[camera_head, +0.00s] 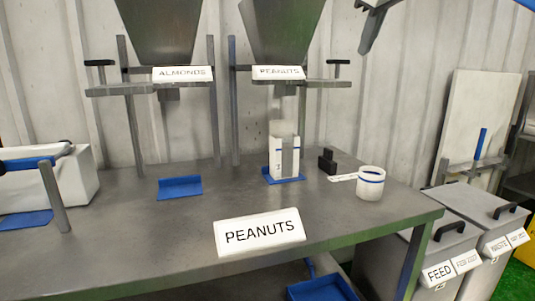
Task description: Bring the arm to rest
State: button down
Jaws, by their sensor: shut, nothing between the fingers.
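My gripper (367,40) shows only in part at the top edge, right of centre. Its dark grey fingers point down, shut and empty, high in front of the wall and clear of the table. The rest of the gripper and most of my arm are out of the frame. Nothing touches the fingers.
Below stands a metal table (120,215) with a white container (284,155) under the peanuts hopper (283,30), a white scoop cup (371,183) and a black block (327,161). An almonds hopper (163,30) stands left. Grey feed and waste bins (450,235) stand right.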

jog(key=s+d+f+m+g, duration=0.1)
jog(key=s+f+m, duration=0.1)
jog(key=s+f, duration=0.7)
jog(key=s+d+f+m+g, duration=0.1)
jog(key=s+f, duration=0.9)
jog(key=f, duration=1.6)
jog(key=s+d+f+m+g, duration=0.1)
jog(key=s+d+f+m, duration=0.2)
jog(key=s+f, duration=0.7)
notch_tip(320, 180, down, 8)
jog(key=shift+s+d+m+g, duration=0.15)
jog(key=shift+d+m+g, duration=0.15)
jog(key=shift+m, duration=0.6)
